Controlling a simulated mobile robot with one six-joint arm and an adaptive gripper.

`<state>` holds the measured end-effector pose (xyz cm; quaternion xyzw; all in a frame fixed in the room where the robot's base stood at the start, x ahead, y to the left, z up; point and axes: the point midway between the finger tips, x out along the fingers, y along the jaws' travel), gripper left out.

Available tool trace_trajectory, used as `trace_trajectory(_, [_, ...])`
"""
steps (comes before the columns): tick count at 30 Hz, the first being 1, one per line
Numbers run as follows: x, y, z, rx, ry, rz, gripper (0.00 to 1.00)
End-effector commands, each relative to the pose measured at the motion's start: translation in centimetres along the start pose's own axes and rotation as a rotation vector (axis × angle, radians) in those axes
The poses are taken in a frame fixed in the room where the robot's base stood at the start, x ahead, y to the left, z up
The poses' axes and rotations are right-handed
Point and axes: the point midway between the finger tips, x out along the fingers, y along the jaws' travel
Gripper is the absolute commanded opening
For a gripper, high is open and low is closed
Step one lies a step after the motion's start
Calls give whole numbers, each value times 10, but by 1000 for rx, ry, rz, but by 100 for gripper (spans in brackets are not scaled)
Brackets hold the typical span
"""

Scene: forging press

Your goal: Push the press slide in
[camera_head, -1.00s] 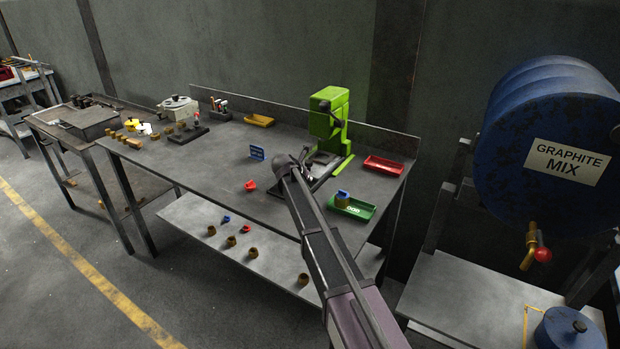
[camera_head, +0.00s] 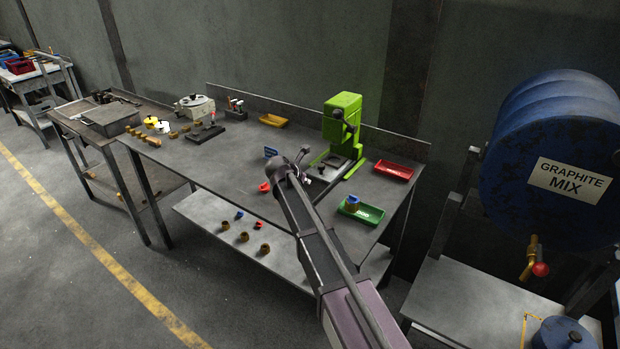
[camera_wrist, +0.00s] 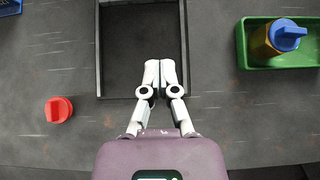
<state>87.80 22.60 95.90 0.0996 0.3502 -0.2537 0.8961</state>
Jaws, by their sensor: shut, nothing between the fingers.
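The green press (camera_head: 342,125) stands at the back right of the workbench. Its dark slide, a shallow tray with a raised rim, shows in the wrist view (camera_wrist: 104,70) at top centre, running out of frame. My gripper (camera_wrist: 160,66) is shut and empty. In the wrist view its fingertips overlap the tray's front part, past the front rim; I cannot tell whether they touch it. In the head view my gripper (camera_head: 305,170) is at the front of the press, and my wrist hides part of the slide area.
A green tray (camera_head: 375,218) holding a blue-topped container and a red tray (camera_head: 394,170) lie right of the press. The blue graphite drum (camera_head: 535,130) stands right of the bench.

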Motion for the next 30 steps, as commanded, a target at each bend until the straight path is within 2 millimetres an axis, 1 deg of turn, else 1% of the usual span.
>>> trace_trajectory(1, [-5,-1,1,0,0,0,0])
trace_trajectory(6, [-10,-1,1,1,0,-1,0])
trace_trajectory(17, [-10,-1,0,2,0,-1,0])
trace_trajectory(20, [-9,-4,0,12,3,-3,0])
trace_trajectory(23, [-9,-12,-1,51,15,-10,0])
trace_trajectory(26, [-8,-28,-4,129,37,-23,0])
trace_trajectory(30, [-6,-63,-11,309,88,-60,0])
